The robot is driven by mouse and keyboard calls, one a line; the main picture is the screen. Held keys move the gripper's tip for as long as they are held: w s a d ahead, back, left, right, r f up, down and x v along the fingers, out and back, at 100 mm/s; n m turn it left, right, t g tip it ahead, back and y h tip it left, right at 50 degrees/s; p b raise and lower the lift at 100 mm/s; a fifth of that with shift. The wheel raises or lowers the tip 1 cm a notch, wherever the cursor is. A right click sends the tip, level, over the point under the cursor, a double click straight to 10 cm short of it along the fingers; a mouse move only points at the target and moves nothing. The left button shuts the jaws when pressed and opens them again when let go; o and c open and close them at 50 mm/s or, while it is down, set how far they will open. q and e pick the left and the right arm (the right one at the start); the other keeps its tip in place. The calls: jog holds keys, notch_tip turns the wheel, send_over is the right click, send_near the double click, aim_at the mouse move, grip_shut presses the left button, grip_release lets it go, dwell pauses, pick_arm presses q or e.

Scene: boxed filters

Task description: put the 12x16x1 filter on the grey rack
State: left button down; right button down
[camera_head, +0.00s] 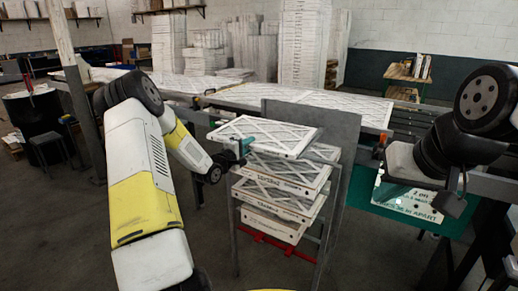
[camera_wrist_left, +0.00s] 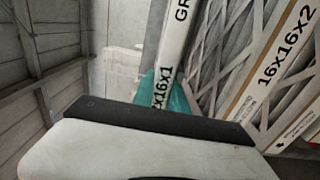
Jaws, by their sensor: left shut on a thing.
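A thin white pleated filter (camera_head: 262,133) lies nearly level at the top of the grey rack (camera_head: 341,128), above other filters; whether it rests on them I cannot tell. My left gripper (camera_head: 243,148) is shut on its near left edge. In the left wrist view the filter's white edge (camera_wrist_left: 178,48) runs between teal fingers (camera_wrist_left: 177,98). Its label reads "x16x1", with the front part hidden. My right arm (camera_head: 405,162) is at the right, apart from the rack; its jaws are too small and dark to read.
Several boxed filters (camera_head: 290,183) are stacked in the rack below. A filter marked 16x16x2 (camera_wrist_left: 262,75) shows close by in the left wrist view. A long table with flat filters (camera_head: 325,100) stands behind.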

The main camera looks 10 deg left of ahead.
pick_arm(q)
jog(key=shift+f, duration=0.8)
jog(key=c, duration=1.3)
grip_release()
jog(key=shift+f, duration=0.15)
